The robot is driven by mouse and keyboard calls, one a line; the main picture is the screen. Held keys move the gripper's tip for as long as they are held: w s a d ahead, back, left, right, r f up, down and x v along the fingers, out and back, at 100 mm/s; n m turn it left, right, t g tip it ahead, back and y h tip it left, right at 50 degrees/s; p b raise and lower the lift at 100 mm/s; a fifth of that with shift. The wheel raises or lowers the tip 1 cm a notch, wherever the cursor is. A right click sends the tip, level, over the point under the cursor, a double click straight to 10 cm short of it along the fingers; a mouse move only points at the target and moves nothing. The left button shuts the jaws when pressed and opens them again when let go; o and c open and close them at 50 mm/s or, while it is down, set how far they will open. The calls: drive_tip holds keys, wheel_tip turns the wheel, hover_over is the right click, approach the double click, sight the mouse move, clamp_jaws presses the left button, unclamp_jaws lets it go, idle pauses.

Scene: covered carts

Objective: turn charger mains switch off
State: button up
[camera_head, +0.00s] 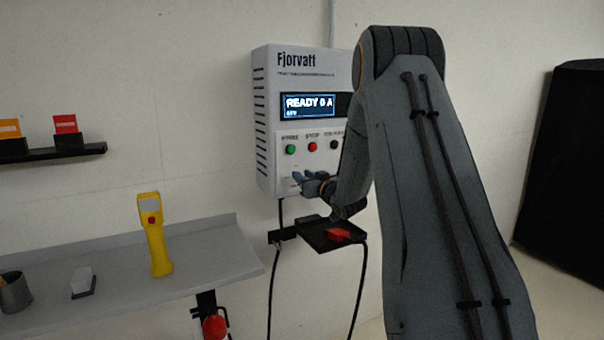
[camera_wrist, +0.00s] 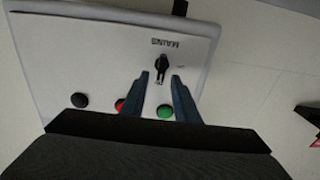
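The charger (camera_head: 263,110) is a pale wall box marked Fjorvatt, with a lit display (camera_head: 308,105) reading READY 0 A. Its mains switch (camera_wrist: 161,64) is a black rotary knob under the MAINS label, seen upside down in the wrist view. My gripper (camera_wrist: 161,76) is open, its two blue-grey fingers pointing at the knob, one on each side of its near end. I cannot tell whether they touch it. In the head view my gripper (camera_head: 303,178) is at the lower front of the charger, and the switch is hidden behind it and my arm.
Green (camera_head: 290,149), red (camera_head: 312,146) and black (camera_head: 334,145) buttons sit above the gripper on the panel. Below is a black tray (camera_head: 318,240) with a red connector (camera_head: 338,235) and hanging cables. A grey shelf (camera_head: 200,262) with a yellow tool (camera_head: 156,240) is at left.

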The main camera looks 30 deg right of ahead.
drive_tip(key=shift+w, duration=0.7)
clamp_jaws()
